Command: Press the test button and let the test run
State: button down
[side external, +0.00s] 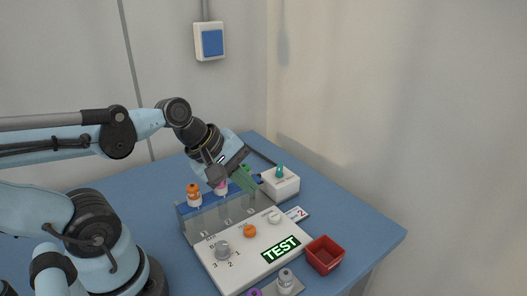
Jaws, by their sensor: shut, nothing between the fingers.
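A white panel (237,265) lies on the blue bench. It carries a green sign reading TEST (281,249), a grey knob (222,250) with numbers around it, an orange knob or button (249,231) and a pale round one (275,217). A white box (279,186) with a teal knob or button (280,172) on top stands behind the panel's right end. I cannot tell which is the test button. My gripper (244,181) is shut and empty, tilted downward over the rack behind the panel, left of the white box. Its fingertips are small and partly unclear.
A clear rack (203,221) behind the panel holds vials, one with an orange cap (194,195). A red tray (324,255) is at the panel's right. A white-capped vial (285,280) and a purple ring-like item (255,292) are in front. The bench's right side is bare.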

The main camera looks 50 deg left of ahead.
jog(key=n, duration=0.5)
jog(key=shift+s+d+r+n+h, duration=0.2)
jog(key=shift+n+h, duration=0.1)
jog(key=shift+n, duration=0.1)
jog(key=shift+f, duration=0.1)
send_over(248, 230)
jog(key=shift+f, duration=4.3)
jog(key=shift+f, duration=0.1)
jog(key=shift+f, duration=0.35)
